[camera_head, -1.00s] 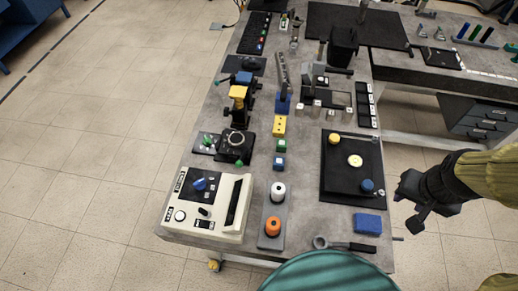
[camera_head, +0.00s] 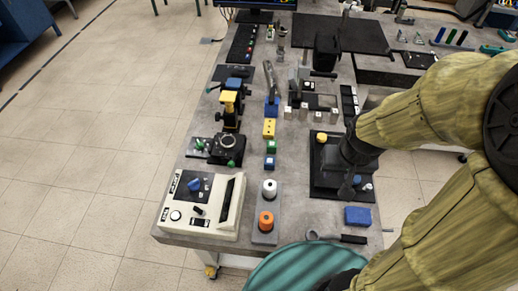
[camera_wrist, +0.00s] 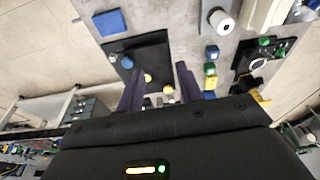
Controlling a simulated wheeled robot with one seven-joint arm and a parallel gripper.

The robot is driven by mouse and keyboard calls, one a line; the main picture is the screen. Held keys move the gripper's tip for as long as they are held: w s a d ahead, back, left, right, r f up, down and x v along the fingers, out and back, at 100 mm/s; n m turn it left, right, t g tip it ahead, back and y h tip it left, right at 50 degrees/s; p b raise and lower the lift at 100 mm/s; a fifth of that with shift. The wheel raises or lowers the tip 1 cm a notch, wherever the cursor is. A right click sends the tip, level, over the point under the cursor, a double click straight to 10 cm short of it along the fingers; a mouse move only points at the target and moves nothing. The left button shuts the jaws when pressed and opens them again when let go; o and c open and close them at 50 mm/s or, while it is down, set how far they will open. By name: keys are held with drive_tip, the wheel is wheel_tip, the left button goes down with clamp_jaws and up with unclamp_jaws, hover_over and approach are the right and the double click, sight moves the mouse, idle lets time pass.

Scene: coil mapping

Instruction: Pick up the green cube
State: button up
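The green cube (camera_head: 272,146) lies on the grey table, in a row between a blue cube (camera_head: 270,162) on the near side and a yellow block (camera_head: 269,128) on the far side. It also shows in the wrist view (camera_wrist: 210,69), right of my fingers. My gripper (camera_head: 350,188) is above the black tray (camera_head: 326,184), to the right of the green cube and apart from it. In the wrist view my gripper (camera_wrist: 160,80) has its two fingers spread, with nothing held between them. My arm hides part of the tray and the table's right edge.
White and orange spools (camera_head: 266,219) stand on a grey plate nearer me. A cream control box (camera_head: 203,207) is left of them. A blue block (camera_head: 357,215) lies near the front right. A black device with a dial (camera_head: 226,144) stands left of the cube row.

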drive_tip(key=shift+a, duration=0.15)
drive_tip(key=o, duration=0.3)
drive_tip(key=shift+o, duration=0.4)
drive_tip(key=shift+w+f, duration=0.15)
drive_tip(key=shift+w, duration=0.1)
drive_tip(key=w+a+f+m+g+y+b, duration=0.2)
drive_tip(key=w+a+f+m+y+b, duration=0.1)
drive_tip(key=w, duration=0.6)
drive_tip(key=w+a+f+m+g+y+b, duration=0.3)
drive_tip(key=w+a+f+m+y+b, duration=0.1)
drive_tip(key=w, duration=0.6)
drive_tip(key=w+a+f+m+g+y+b, duration=0.3)
drive_tip(key=w+a+f+m+y+b, duration=0.1)
drive_tip(key=w+f+b, duration=0.4)
drive_tip(key=shift+w+a+f+m+y+b, duration=0.3)
drive_tip(key=shift+w+m+y+b, duration=0.55)
drive_tip(key=shift+w+m, duration=0.35)
